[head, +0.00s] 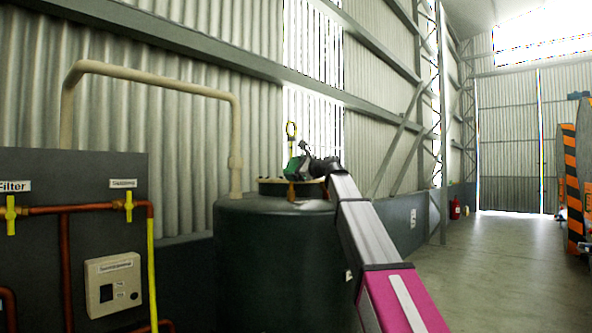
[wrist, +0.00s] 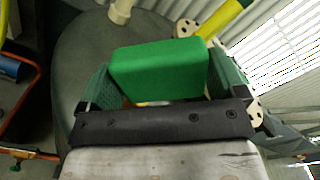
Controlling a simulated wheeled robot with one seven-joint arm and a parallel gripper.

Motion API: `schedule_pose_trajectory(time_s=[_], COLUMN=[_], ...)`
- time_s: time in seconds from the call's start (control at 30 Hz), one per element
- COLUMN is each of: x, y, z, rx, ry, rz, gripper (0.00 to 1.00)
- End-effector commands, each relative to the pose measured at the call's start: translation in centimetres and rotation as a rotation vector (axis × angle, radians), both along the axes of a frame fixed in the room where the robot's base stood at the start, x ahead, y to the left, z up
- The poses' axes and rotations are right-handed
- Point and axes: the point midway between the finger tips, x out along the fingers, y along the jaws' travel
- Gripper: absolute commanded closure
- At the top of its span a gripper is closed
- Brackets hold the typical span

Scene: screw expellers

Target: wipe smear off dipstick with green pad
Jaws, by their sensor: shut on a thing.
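My gripper (head: 299,166) is over the top of the dark green tank (head: 270,245), at the end of my outstretched arm. In the wrist view, my gripper (wrist: 157,80) is shut on a bright green pad (wrist: 165,66), with a finger on either side of it. The dipstick (head: 291,130) shows in the head view as a thin upright yellow piece with a ring at its top, just above and behind the gripper. Its lower part is hidden by the gripper. I cannot tell whether the pad touches it. No smear can be made out.
A cream pipe (head: 150,76) runs down to the tank top, left of the gripper. A dark panel (head: 75,235) with copper pipes and yellow valve handles stands at left. A red extinguisher (head: 455,208) stands far back.

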Motion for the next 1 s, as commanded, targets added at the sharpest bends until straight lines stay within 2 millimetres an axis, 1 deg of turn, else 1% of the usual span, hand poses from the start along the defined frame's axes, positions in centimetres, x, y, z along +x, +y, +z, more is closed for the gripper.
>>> schedule_pose_trajectory(time_s=[0.23,0.4,0.83,1.0], x=[0.3,0.5,2.9,3.3], y=[0.4,0.2,-1.9,-2.3], z=[0.0,0.0,0.1,0.1], rx=[0.000,0.000,0.001,-0.001], ry=[0.000,0.000,0.000,-0.001], rz=[0.000,0.000,-0.001,0.000], gripper=[0.29,0.29,0.29,0.29])
